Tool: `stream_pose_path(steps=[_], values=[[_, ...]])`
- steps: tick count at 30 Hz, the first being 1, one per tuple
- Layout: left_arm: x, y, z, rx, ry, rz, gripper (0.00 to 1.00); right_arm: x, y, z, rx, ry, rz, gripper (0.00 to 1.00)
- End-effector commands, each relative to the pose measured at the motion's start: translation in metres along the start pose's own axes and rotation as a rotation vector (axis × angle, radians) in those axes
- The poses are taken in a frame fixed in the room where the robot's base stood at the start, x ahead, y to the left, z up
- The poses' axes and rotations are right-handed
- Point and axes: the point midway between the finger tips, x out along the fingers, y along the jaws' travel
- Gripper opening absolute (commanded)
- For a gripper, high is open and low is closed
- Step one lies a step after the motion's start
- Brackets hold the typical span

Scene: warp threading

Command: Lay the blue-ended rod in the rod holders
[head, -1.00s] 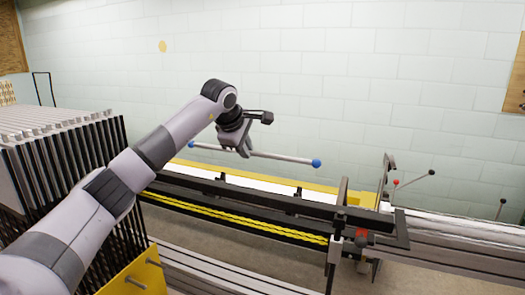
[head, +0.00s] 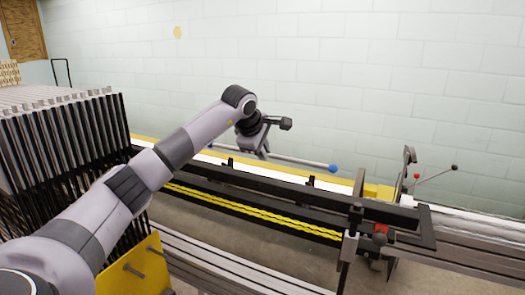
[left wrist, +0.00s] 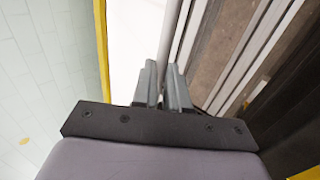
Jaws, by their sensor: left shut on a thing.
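The rod (head: 300,162) is thin and grey, with a blue ball at each end; the right ball (head: 333,168) shows clearly, and the left one is partly hidden behind my arm. My left gripper (head: 264,153) is shut on the rod near its middle. The rod lies roughly level, just above the long machine frame in the picture. Small black upright brackets, which look like the rod holders, stand on the dark beam, one at the right (head: 311,181) and one at the left (head: 228,163). In the left wrist view the two fingers (left wrist: 163,88) are close together. My right gripper is not in view.
A yellow rail (head: 345,181) with a white strip runs along the back of the frame. A dark crossbar assembly (head: 385,213) stands at the right, with a thin black-knobbed lever (head: 435,174) behind it. A rack of dark upright bars (head: 65,150) fills the left.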

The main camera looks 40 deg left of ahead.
Motion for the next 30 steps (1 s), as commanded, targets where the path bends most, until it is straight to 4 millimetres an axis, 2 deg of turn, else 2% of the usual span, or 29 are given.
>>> stream_pose_path(steps=[1,9,21,30], values=[[0.006,-0.005,0.000,0.000,-0.001,0.002,0.00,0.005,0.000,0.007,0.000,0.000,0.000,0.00],[0.023,-0.017,0.000,-0.001,-0.002,0.001,0.00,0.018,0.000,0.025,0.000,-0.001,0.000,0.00],[0.042,-0.030,0.000,0.000,0.000,0.001,0.00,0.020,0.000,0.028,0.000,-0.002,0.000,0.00],[0.043,-0.031,0.000,0.000,-0.001,0.002,0.00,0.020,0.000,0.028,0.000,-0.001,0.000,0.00]])
